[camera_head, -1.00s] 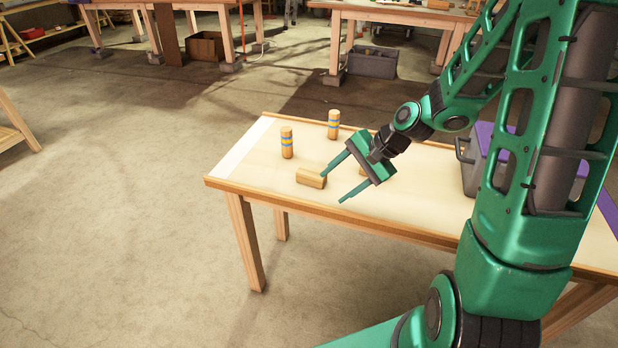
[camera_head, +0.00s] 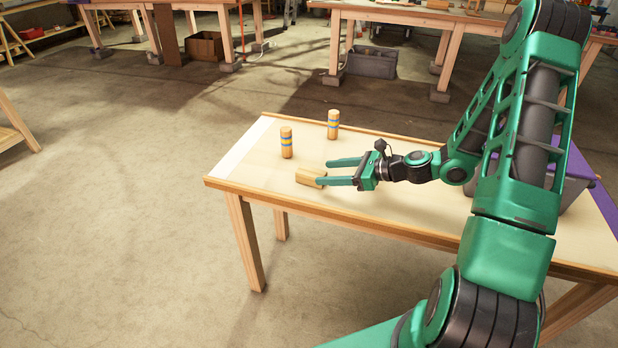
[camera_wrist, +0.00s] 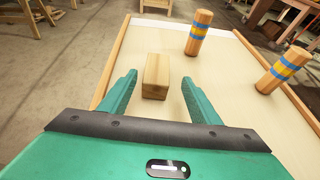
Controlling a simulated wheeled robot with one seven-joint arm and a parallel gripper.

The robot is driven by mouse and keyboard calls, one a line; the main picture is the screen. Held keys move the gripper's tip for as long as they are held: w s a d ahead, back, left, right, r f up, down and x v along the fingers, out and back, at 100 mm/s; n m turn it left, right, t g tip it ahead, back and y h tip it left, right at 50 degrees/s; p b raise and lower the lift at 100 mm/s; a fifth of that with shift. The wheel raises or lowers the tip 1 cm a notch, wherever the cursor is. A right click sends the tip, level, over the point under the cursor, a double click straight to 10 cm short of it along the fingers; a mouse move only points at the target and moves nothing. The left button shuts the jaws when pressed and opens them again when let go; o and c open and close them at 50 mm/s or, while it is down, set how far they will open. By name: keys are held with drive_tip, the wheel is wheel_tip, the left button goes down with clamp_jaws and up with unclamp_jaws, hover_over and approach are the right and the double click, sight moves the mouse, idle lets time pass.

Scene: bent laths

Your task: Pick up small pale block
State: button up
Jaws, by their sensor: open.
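The small pale block (camera_head: 309,178) is a plain wooden block lying on the table near its front left part. In the wrist view the block (camera_wrist: 156,76) lies just beyond and between the fingertips, nearer the left finger. My gripper (camera_head: 337,171) is open and empty, low over the table and pointing left. In the head view its near fingertip overlaps the block's right end. I cannot tell whether they touch.
Two upright wooden cylinders with blue and yellow bands, one nearer (camera_head: 287,142) and one farther (camera_head: 333,124), stand behind the block. The table (camera_head: 245,180) has a raised wooden edge. A grey container (camera_head: 577,192) stands at its right, partly behind my arm.

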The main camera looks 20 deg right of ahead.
sight(315, 172)
drive_tip(key=shift+x, duration=3.4)
drive_tip(key=shift+s+a+r, duration=0.1)
drive_tip(key=shift+s+a, duration=0.05)
drive_tip(key=shift+s, duration=0.05)
drive_tip(key=c, duration=1.2)
drive_tip(key=shift+o, duration=0.2)
drive_tip(key=shift+r, duration=0.15)
